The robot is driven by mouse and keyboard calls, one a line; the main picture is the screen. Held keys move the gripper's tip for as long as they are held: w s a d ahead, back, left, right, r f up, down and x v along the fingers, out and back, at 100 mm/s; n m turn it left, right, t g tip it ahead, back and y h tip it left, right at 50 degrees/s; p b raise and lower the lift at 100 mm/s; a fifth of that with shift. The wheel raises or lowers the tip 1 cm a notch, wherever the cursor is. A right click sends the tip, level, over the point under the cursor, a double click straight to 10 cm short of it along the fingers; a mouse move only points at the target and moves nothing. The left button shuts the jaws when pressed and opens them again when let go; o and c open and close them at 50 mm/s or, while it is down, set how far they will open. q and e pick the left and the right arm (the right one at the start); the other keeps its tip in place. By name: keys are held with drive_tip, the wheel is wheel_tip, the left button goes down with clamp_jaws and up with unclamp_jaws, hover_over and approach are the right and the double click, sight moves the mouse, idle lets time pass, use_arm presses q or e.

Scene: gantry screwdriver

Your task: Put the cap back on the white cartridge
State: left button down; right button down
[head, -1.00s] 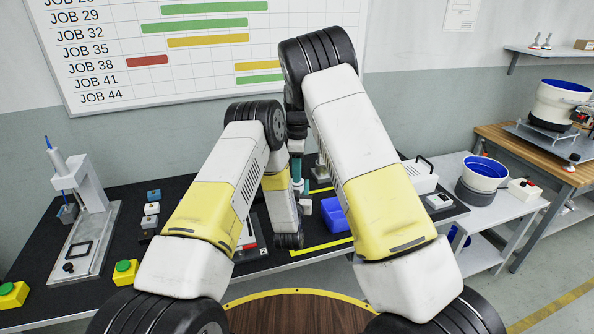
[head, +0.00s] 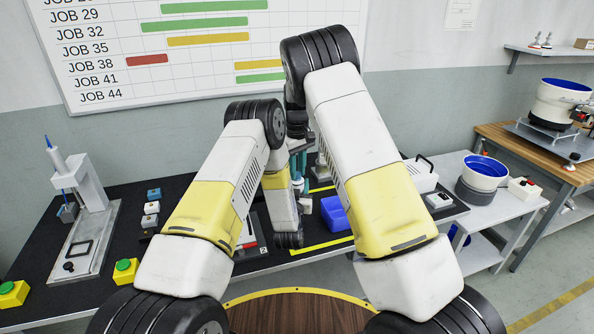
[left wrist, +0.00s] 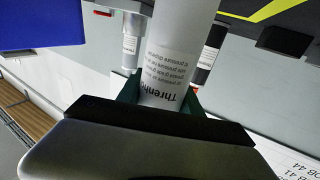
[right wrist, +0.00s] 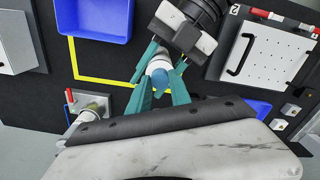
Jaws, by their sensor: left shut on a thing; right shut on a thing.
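The white cartridge (left wrist: 176,45) has dark printed text and fills the middle of the left wrist view. My left gripper (left wrist: 162,98) is shut on it, with a green finger on each side. In the right wrist view, my right gripper (right wrist: 160,88) is shut on a small blue piece, seemingly the cap (right wrist: 160,79). A pale round end shows just beyond it, between the left gripper's fingers, so the two grippers are close together. I cannot tell whether cap and cartridge touch. In the head view, teal fingers (head: 298,165) show partly between my arms, which hide most of the work.
A blue bin (head: 335,213) stands on the black table, near yellow tape lines. A grey-based fixture (right wrist: 88,107) with a red part is at the lower left of the right wrist view. A white panel with a handle (right wrist: 265,57) lies at upper right. Other cartridges (left wrist: 131,45) stand behind.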

drive_tip(key=m, duration=1.5)
drive_tip(key=c, duration=1.1)
unclamp_jaws()
wheel_tip(320, 180, up, 12)
